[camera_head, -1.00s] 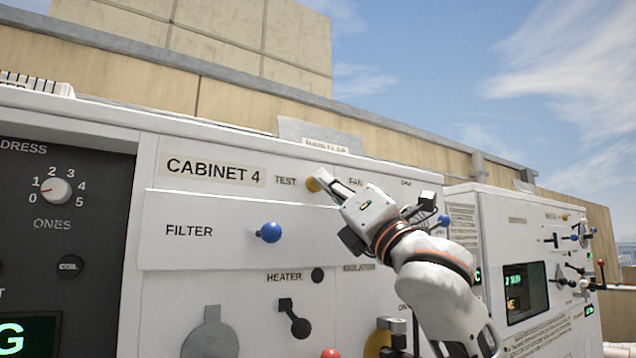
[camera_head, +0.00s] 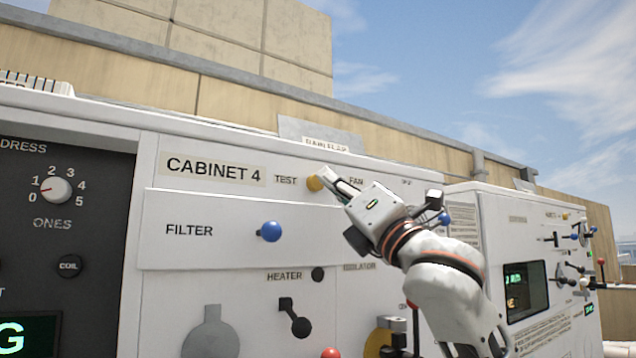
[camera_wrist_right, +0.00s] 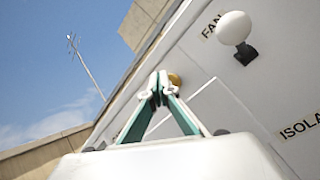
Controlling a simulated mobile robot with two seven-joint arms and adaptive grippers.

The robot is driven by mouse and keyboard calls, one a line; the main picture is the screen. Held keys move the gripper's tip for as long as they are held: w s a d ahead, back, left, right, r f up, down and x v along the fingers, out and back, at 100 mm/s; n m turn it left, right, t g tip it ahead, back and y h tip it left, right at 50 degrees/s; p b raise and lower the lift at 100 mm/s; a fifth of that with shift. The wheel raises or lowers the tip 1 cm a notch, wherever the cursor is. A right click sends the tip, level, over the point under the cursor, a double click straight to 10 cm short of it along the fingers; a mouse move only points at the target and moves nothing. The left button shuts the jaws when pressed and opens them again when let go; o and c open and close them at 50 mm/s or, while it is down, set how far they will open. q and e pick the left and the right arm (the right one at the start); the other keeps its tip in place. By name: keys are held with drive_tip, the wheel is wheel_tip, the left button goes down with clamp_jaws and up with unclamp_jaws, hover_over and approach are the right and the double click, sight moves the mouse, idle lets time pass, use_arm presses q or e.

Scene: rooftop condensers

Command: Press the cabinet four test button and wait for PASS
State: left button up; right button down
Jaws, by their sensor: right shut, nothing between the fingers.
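The yellow test button (camera_head: 314,183) is beside the TEST label on the white cabinet 4 panel (camera_head: 160,150). My right gripper (camera_head: 325,176) is shut and empty, its fingertips at the button's right side in the head view. In the right wrist view the closed fingertips (camera_wrist_right: 158,82) overlap the edge of the yellow button (camera_wrist_right: 174,79). I cannot tell whether they touch it or whether it is pushed in. No PASS reading shows on cabinet 4 in these views. My left gripper is not in view.
A blue filter knob (camera_head: 270,231) and a black heater lever (camera_head: 293,317) stick out below. A white fan knob (camera_wrist_right: 234,28) is near my gripper. A dark panel with a ones dial (camera_head: 56,190) is at left. Another cabinet with a screen (camera_head: 525,290) is at right.

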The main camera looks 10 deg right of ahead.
drive_tip(key=shift+s+d, duration=0.1)
drive_tip(key=shift+s, duration=0.15)
drive_tip(key=s, duration=0.1)
drive_tip(key=s+d, duration=0.1)
drive_tip(key=s, duration=0.2)
drive_tip(key=shift+s+d, duration=0.35)
idle(1.0)
